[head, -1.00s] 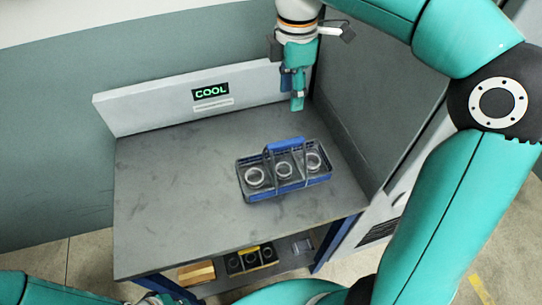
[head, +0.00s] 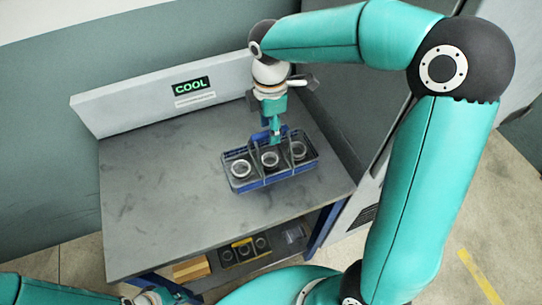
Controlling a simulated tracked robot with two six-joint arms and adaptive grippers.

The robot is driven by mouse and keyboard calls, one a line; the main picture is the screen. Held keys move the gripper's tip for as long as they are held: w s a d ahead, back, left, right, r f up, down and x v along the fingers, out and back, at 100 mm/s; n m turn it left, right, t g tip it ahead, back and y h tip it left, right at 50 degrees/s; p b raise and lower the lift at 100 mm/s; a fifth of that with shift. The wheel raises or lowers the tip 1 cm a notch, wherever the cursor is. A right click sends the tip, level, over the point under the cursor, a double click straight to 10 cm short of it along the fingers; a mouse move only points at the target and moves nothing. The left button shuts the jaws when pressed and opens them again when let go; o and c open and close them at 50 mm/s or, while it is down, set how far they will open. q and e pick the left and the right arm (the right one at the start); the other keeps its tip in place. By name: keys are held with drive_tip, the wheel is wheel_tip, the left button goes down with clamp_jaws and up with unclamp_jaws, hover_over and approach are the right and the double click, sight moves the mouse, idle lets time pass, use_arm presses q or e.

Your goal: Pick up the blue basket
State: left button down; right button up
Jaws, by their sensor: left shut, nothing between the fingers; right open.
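The blue basket (head: 245,184) stands upright on the grey table and holds three metal rings in a row. Its blue handle (head: 262,135) rises across the middle and is partly hidden by my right gripper. My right gripper (head: 275,137) points down at the handle with open fingers. I cannot tell whether the fingers touch the handle. My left gripper (head: 152,297) is low at the bottom edge, by the front of the table and far from the basket. It is shut and empty, and only partly visible.
The table (head: 150,215) is clear left of the basket. A lower shelf holds a dark tray with rings (head: 243,250) and a wooden block (head: 191,268).

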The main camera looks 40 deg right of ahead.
drive_tip(key=shift+f, duration=1.35)
clamp_jaws()
drive_tip(key=shift+r, duration=0.1)
